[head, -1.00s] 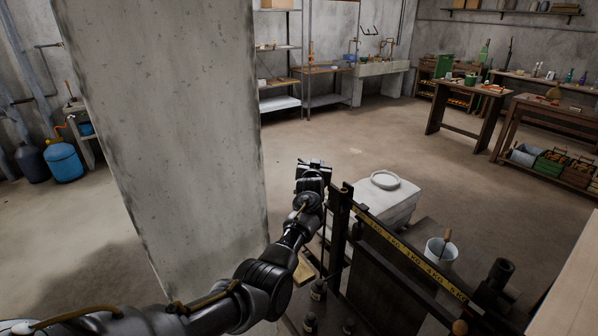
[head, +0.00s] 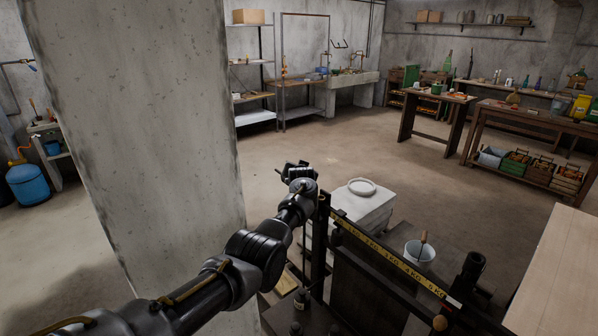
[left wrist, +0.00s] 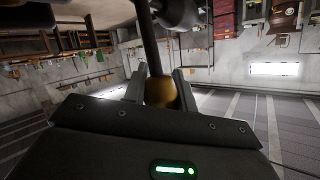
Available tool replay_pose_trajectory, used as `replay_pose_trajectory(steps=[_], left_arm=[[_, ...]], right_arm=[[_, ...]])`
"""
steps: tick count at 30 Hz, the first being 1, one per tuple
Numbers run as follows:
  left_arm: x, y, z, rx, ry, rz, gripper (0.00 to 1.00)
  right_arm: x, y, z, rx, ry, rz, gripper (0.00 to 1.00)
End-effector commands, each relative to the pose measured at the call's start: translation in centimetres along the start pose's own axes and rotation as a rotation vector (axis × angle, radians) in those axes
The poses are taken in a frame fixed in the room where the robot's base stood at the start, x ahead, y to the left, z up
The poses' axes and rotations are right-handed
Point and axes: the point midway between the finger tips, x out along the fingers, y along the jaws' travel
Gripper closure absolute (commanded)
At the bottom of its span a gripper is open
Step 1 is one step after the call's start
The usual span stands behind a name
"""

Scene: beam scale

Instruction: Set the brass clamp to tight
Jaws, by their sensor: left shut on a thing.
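The beam scale stands at the lower right of the head view, with a dark upright post (head: 320,245) and a yellow-marked beam (head: 390,258). My left gripper (head: 298,172) is beside the top of the post, at its left. In the left wrist view my left gripper (left wrist: 160,82) is shut on a rounded brass-coloured piece on a dark rod, which I take to be the brass clamp (left wrist: 160,94). The clamp is hidden by the gripper in the head view, and its setting cannot be read. My right gripper is not in view.
A concrete pillar (head: 135,140) stands close to the left of my left arm. A white block with a round dish (head: 361,187) and a white bucket (head: 419,252) are behind the beam. A pale tabletop (head: 560,280) is at right. Open floor lies beyond.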

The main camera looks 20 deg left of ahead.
Motion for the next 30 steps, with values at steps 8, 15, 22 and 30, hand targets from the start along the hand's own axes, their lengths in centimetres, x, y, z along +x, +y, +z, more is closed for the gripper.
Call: replay_pose_trajectory(steps=[8, 15, 22, 30], left_arm=[[0.0, 0.1, 0.0, 0.003, 0.0, 0.002, 0.57], [0.0, 0.1, -0.1, 0.001, 0.001, 0.002, 0.51], [-0.4, 0.1, -0.1, 0.001, 0.002, 0.001, 0.51], [-3.0, 0.1, -0.1, -0.001, 0.004, 0.002, 0.51]], right_arm=[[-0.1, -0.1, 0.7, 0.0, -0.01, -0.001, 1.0], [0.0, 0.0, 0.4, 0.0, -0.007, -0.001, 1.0], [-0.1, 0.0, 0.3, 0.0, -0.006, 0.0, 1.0], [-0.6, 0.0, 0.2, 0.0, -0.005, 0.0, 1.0]])
